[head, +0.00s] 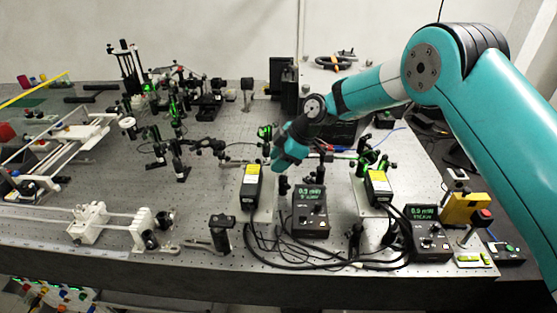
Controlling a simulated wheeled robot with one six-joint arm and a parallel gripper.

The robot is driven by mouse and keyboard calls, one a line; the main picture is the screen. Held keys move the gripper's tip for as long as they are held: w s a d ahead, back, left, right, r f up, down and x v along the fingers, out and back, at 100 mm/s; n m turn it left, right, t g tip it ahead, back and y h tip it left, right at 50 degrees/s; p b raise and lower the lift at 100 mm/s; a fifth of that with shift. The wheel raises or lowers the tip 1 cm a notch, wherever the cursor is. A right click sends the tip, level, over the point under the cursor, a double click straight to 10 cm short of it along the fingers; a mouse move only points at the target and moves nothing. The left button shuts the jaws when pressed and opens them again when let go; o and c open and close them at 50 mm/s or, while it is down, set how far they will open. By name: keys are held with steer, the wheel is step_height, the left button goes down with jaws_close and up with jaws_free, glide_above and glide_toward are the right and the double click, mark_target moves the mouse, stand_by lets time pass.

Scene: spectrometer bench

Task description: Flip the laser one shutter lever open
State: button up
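Two black laser boxes with yellow labels sit on the bench: one left of centre (251,187) and one at the right (378,187). I cannot tell which is laser one. No shutter lever can be made out; it is too small or hidden by the arm. My gripper (279,166) hangs just above and right of the back end of the left laser box. It is small and dark here, and its fingers cannot be told apart. I cannot tell whether it touches anything.
A controller with a green display (311,212) stands between the lasers; a second controller (428,234) is at the right. Black cables (300,254) loop along the front. A yellow box (464,208) and a red button (482,217) are at the right. Optics crowd the back; bare bench (205,200) lies left.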

steer(key=shift+o, duration=0.2)
steer(key=b+v, duration=0.4)
steer(key=v, duration=1.3)
steer(key=shift+s+d+r, duration=0.1)
steer(key=shift+r, duration=0.15)
steer(key=s+d+r+m+h, duration=0.1)
steer(key=s+r+m, duration=0.15)
steer(key=s, duration=0.65)
steer(key=s+d+r+m, duration=0.15)
steer(key=s+m, duration=0.25)
steer(key=s, duration=0.5)
steer(key=s+d+f+m, duration=0.2)
steer(key=s+m, duration=0.1)
steer(key=s, duration=0.5)
steer(key=s+d+f+m+h, duration=0.1)
steer(key=s+d+m, duration=0.1)
steer(key=s, duration=0.7)
steer(key=shift+d+f+m, duration=0.3)
steer(key=shift+f+m, duration=0.1)
steer(key=shift+m, duration=0.05)
